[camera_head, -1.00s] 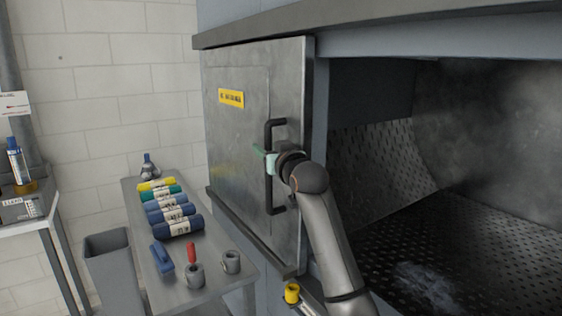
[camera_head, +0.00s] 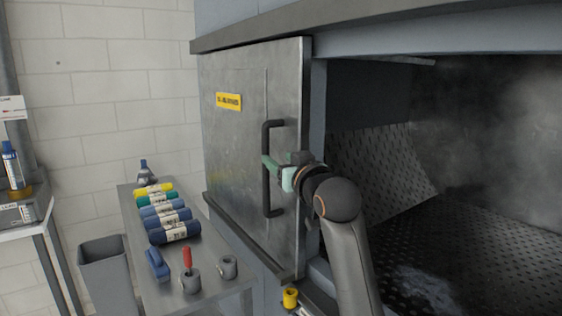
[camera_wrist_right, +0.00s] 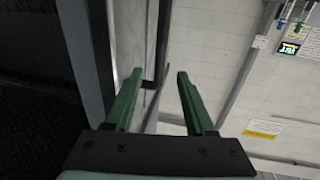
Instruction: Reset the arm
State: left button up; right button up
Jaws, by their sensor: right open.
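My right gripper (camera_head: 272,170) is in front of the washer's metal sliding door (camera_head: 235,135), close to the black vertical door handle (camera_head: 266,195). In the right wrist view, its two green fingers (camera_wrist_right: 155,100) stand apart with nothing held between them. The black handle (camera_wrist_right: 163,45) shows beyond and between the fingers there. In the head view one finger overlaps the handle, and I cannot tell if they touch. My left gripper is not in view.
The washer's open chamber (camera_head: 450,200) with a perforated floor lies right of the door. A narrow metal table (camera_head: 200,270) with several rolled bundles (camera_head: 165,215), a blue brush (camera_head: 157,265) and metal cups (camera_head: 228,267) stands left. A grey bin (camera_head: 105,270) is beside it.

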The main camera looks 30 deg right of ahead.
jog(key=s+a+f+n+g+y, duration=0.1)
jog(key=s+a+f, duration=0.15)
jog(key=f, duration=0.95)
jog(key=s+a+f+n+g+y, duration=0.1)
jog(key=s+a+f+g, duration=0.15)
jog(key=f, duration=0.95)
jog(key=s+a+f+n+g+y, duration=0.1)
jog(key=s+a+f, duration=0.15)
jog(key=f, duration=0.95)
jog(key=s+a+f+g, duration=0.2)
jog(key=s+a+f, duration=0.1)
jog(key=s+f, duration=0.7)
jog(key=s+a+f+g+y, duration=0.1)
jog(key=s+a+f, duration=0.3)
jog(key=s+f, duration=0.6)
jog(key=s+g, duration=0.1)
jog(key=s, duration=0.3)
jog(key=shift+s+a+f+y, duration=0.15)
jog(key=shift+s+a+y, duration=0.1)
jog(key=shift+a+y, duration=0.05)
